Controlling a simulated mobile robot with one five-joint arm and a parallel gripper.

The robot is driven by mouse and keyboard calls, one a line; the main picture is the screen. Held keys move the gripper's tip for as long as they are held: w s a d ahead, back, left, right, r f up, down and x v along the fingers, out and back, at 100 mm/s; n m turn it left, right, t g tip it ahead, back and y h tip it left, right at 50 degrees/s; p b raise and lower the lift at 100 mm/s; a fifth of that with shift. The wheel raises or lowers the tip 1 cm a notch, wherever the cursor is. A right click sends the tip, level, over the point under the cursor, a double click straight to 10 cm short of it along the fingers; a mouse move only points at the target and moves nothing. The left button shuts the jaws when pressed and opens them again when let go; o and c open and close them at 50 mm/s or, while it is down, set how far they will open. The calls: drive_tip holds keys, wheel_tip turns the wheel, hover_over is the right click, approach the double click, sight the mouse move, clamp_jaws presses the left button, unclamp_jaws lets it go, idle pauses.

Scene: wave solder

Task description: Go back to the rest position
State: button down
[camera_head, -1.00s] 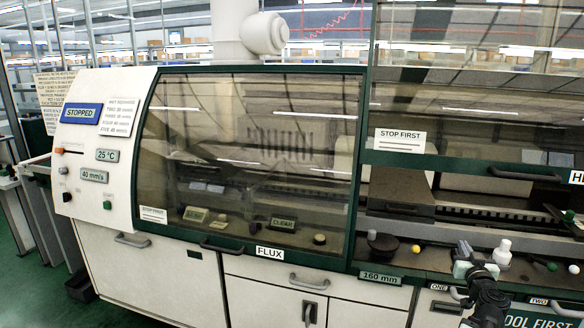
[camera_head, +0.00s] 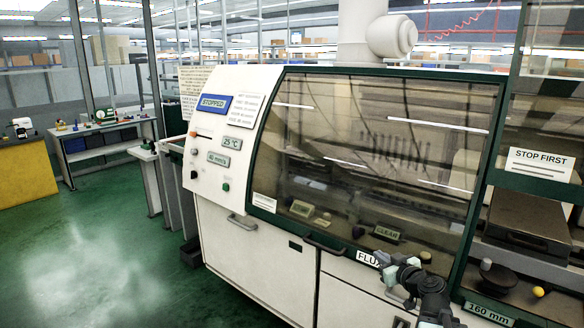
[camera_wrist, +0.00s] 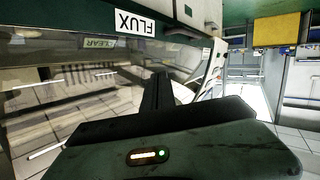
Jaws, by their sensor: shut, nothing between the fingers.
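My gripper (camera_head: 384,262) is at the lower right of the head view, in front of the FLUX section of the wave solder machine (camera_head: 232,210). The fingers (camera_wrist: 160,88) are together and empty in the wrist view. They point toward the machine's front. The FLUX label (camera_head: 369,258) is just behind the gripper in the head view, and it also shows upside down in the wrist view (camera_wrist: 134,22). I cannot tell the exact gap between the gripper and the machine.
The machine's control panel (camera_head: 221,130) reads STOPPED. The glass cover over FLUX is down. Green floor (camera_head: 95,260) is open to the left. A workbench (camera_head: 105,126) with small items and a yellow cabinet (camera_head: 25,172) stand at the far left. A yellow ball (camera_head: 538,292) lies at the right.

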drive_tip(key=s+a+f+n+g+y, duration=0.2)
drive_tip(key=a+f+g, duration=0.25)
drive_tip(key=a, duration=0.85)
drive_tip(key=s+a+f+n+g+y, duration=0.1)
drive_tip(key=s+a+f+n+g, duration=0.3)
drive_tip(key=a, duration=0.8)
drive_tip(key=s+f+m+g+h, duration=0.3)
drive_tip(key=s+f+m, duration=0.15)
drive_tip(key=f, duration=0.25)
drive_tip(key=s+d+f+m+g+h, duration=0.2)
drive_tip(key=s+d+m+g, duration=0.1)
drive_tip(key=s+d+m, duration=0.2)
drive_tip(key=shift+s+d+h, duration=0.3)
drive_tip(key=shift+s+d, duration=0.35)
drive_tip(key=shift+s, duration=0.45)
drive_tip(key=shift+d, duration=0.1)
